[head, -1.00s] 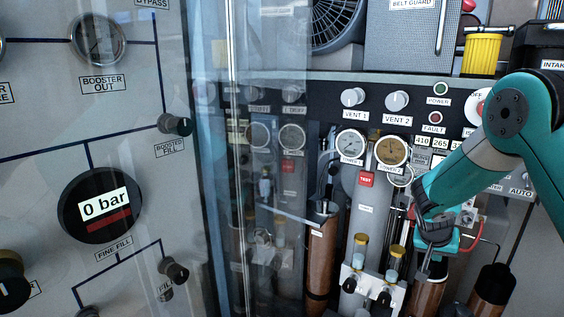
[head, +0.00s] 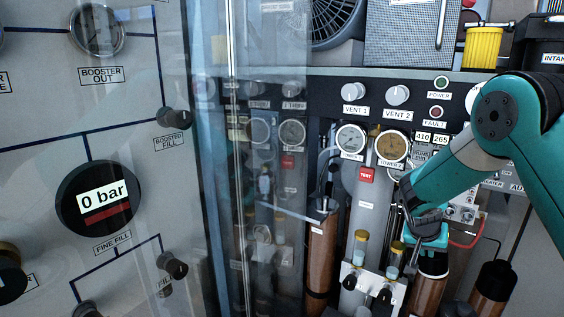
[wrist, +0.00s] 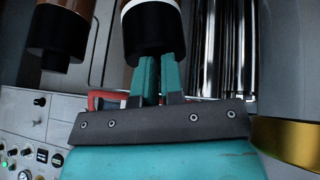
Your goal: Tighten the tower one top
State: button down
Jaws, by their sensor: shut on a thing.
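My gripper (head: 430,243) is at the upper end of a brown tower (head: 430,290) with a black top and a white band, right of the middle in the head view. In the wrist view my two teal fingers (wrist: 160,68) are close together and shut at the black top (wrist: 152,36); the exact contact is partly hidden. The brown body and white band of this tower show beyond the top. Which tower number this is I cannot read.
Another brown tower with a black end (wrist: 55,42) stands beside it in the wrist view. A further brown tower (head: 320,250) and two gold-capped small cylinders (head: 361,238) are to the left in the head view. A red hose (head: 468,240) curves close on the right.

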jog(key=shift+w+a+f, duration=0.1)
jog(key=shift+a+f, duration=0.05)
jog(key=shift+f, duration=0.1)
jog(key=shift+a, duration=0.15)
notch_tip(320, 180, up, 6)
jog(key=a+p, duration=0.1)
jog(key=p, duration=0.2)
jog(key=shift+w+p, duration=0.15)
jog(key=shift+p, duration=0.2)
jog(key=shift+a+r, duration=0.1)
